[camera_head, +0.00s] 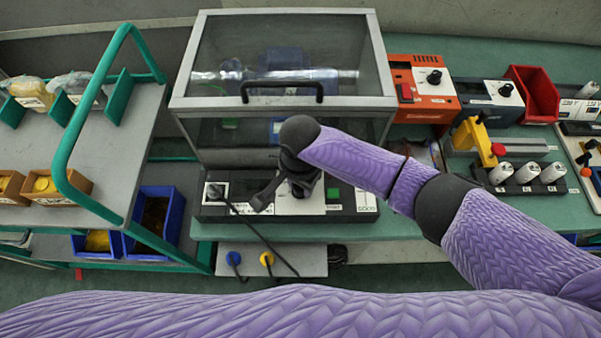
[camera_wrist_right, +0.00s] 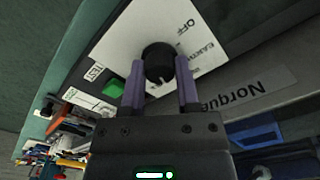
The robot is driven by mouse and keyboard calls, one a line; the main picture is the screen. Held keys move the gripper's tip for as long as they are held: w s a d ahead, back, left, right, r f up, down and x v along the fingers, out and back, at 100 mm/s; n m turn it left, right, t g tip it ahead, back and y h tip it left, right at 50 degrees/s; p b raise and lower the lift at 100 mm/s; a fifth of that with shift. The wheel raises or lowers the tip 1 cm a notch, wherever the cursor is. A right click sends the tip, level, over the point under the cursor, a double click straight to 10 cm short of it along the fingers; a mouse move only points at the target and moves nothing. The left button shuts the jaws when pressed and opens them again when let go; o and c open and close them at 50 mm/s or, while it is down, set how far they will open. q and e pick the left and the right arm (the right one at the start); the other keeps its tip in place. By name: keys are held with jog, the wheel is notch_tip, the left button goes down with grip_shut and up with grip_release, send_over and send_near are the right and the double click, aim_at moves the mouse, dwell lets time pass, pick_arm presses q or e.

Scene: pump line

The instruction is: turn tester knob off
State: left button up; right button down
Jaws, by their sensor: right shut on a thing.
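The tester (camera_head: 345,213) is a dark box with a pale front panel below the clear-lidded enclosure. In the right wrist view its black round knob (camera_wrist_right: 158,60) sits on the white panel (camera_wrist_right: 118,45), near printed "OFF" and "EARTH" lettering. My right gripper (camera_wrist_right: 160,80) is shut on the knob, one purple finger on each side. In the head view my right gripper (camera_head: 299,188) points down over the panel and hides the knob. A green button (camera_head: 333,194) is beside it and also shows in the wrist view (camera_wrist_right: 113,88). I cannot read the knob's setting. My left gripper is not in view.
The enclosure (camera_head: 285,60) with a black handle stands right behind the tester. A black cable (camera_head: 262,238) hangs from its left end past a socket box (camera_head: 290,262). A green-railed trolley (camera_head: 75,150) stands left; orange unit (camera_head: 425,88) and red bin (camera_head: 535,93) are right.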

jog(key=shift+r+n+p, duration=0.35)
jog(key=shift+n+p, duration=0.45)
jog(key=shift+p, duration=0.4)
jog(key=shift+f+n+p, duration=0.2)
jog(key=shift+n+p, duration=0.15)
jog(key=shift+n, duration=0.65)
jog(key=n, duration=0.3)
jog(key=shift+f+n+p, duration=0.1)
jog(key=shift+n+p, duration=0.2)
jog(key=shift+p, duration=0.05)
jog(key=n, duration=0.3)
jog(key=shift+a+n, duration=0.1)
jog(key=shift+n, duration=0.2)
jog(key=shift+n+p, duration=0.35)
jog(key=shift+n, duration=0.55)
jog(key=n, duration=0.6)
jog(key=shift+n, duration=1)
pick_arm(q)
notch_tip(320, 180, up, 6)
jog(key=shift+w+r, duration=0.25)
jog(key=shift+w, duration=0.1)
pick_arm(e)
jog(key=shift+n, duration=0.7)
